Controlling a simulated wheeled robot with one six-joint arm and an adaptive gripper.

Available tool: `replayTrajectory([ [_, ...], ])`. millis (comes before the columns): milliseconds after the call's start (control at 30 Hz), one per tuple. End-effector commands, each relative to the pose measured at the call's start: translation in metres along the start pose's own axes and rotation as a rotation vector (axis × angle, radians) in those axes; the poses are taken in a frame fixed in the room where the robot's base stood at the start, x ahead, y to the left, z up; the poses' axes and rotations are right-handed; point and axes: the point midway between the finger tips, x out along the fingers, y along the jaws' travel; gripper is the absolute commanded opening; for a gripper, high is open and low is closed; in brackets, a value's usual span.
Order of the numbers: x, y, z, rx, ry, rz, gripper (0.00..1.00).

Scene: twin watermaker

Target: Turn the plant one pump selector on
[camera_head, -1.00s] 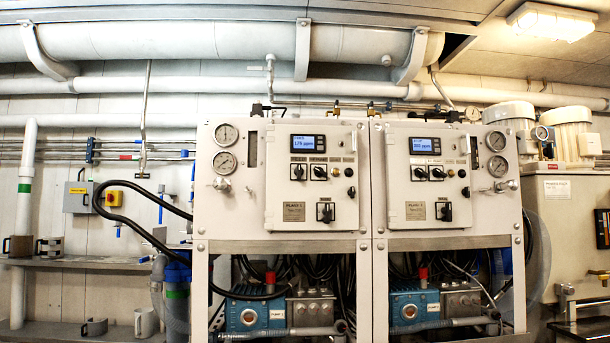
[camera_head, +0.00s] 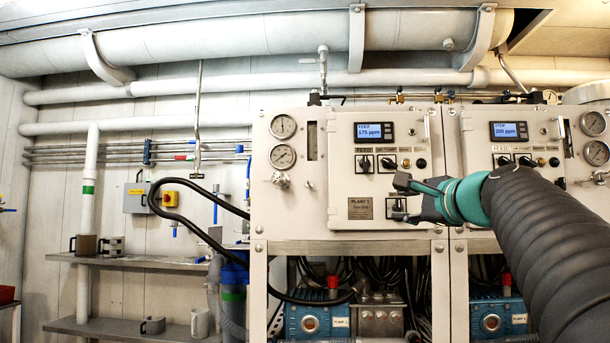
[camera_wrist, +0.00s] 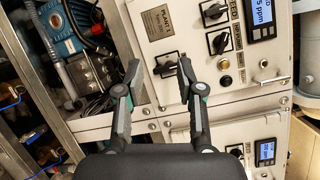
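The plant 1 panel (camera_head: 343,150) is a pale door with a lit display. Two black rotary selectors sit side by side below the display, the left one (camera_head: 365,164) and the right one (camera_head: 389,163); the label over the right one seems to read pump. A third, lower selector (camera_wrist: 165,68) sits beside the plant 1 nameplate (camera_wrist: 160,20); my gripper partly covers it in the head view. My gripper (camera_wrist: 159,68) is open and empty. In the wrist view its fingertips lie either side of the lower selector; contact and depth are unclear.
The matching plant 2 panel (camera_head: 480,150) stands to the right, partly behind my arm. Gauges (camera_head: 283,156) and a valve flank the plant 1 door. Blue pumps (camera_head: 310,320) and hoses fill the frame below. Large pipes (camera_head: 250,40) run overhead.

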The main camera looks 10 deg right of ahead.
Motion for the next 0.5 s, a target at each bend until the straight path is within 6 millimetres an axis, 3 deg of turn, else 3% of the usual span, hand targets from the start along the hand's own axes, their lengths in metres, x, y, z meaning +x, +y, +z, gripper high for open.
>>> replayTrajectory([
  [33, -0.001, -0.024, -0.011, 0.052, 0.002, -0.055, 0.38],
  [100, -0.004, -0.050, -0.019, 0.117, -0.008, -0.119, 0.38],
  [200, -0.009, -0.073, -0.025, 0.175, -0.021, -0.175, 0.38],
  [367, -0.005, -0.087, -0.026, 0.204, -0.033, -0.203, 0.38],
  [500, 0.013, -0.091, -0.025, 0.206, -0.036, -0.201, 0.38],
])
